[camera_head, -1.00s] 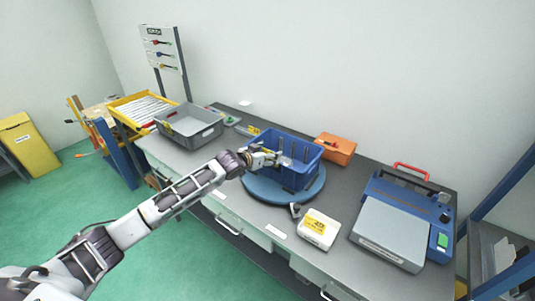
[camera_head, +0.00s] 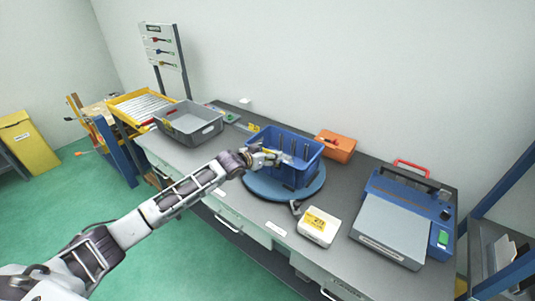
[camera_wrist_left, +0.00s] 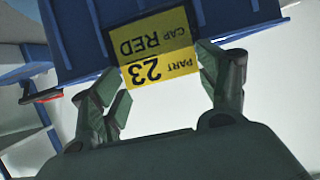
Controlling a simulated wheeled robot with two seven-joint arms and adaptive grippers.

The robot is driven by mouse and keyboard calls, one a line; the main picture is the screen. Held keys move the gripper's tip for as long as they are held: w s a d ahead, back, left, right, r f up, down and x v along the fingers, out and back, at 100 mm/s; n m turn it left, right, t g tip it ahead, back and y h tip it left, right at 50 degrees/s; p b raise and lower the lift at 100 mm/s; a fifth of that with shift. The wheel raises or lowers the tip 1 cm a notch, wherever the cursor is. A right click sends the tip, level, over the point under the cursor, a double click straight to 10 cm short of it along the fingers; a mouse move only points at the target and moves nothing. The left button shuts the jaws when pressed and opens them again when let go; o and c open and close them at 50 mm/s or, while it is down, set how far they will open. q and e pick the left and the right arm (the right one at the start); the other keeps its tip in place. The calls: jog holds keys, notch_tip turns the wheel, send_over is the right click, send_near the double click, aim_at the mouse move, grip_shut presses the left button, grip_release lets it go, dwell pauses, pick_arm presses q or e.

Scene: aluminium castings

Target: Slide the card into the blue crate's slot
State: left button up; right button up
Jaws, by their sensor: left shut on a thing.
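The blue crate (camera_head: 307,172) stands on a round blue turntable (camera_head: 314,194) on the bench. My left gripper (camera_head: 270,158) is at its near left side, close to the crate wall. In the left wrist view the yellow card (camera_wrist_left: 157,48), printed "PART 23 CAP RED", sits upside down between the fingers of the left gripper (camera_wrist_left: 165,88). The gripper is shut on the card. The card's far edge lies in front of the crate's blue ribbed wall (camera_wrist_left: 225,12); I cannot tell whether it is in the slot. My right gripper is not in view.
A grey bin (camera_head: 190,124) stands left of the crate and an orange box (camera_head: 336,146) behind it. A white box with a yellow label (camera_head: 318,227) lies in front right. A blue and grey machine (camera_head: 396,230) fills the bench's right end.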

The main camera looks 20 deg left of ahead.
pick_arm(q)
jog(key=shift+f, duration=0.1)
jog(key=o, duration=0.9)
jog(key=shift+c, duration=0.2)
jog(key=shift+s, duration=0.15)
jog(key=v, duration=1.1)
jog(key=shift+s+a, duration=0.2)
jog(key=shift+s, duration=0.1)
dwell(0.7)
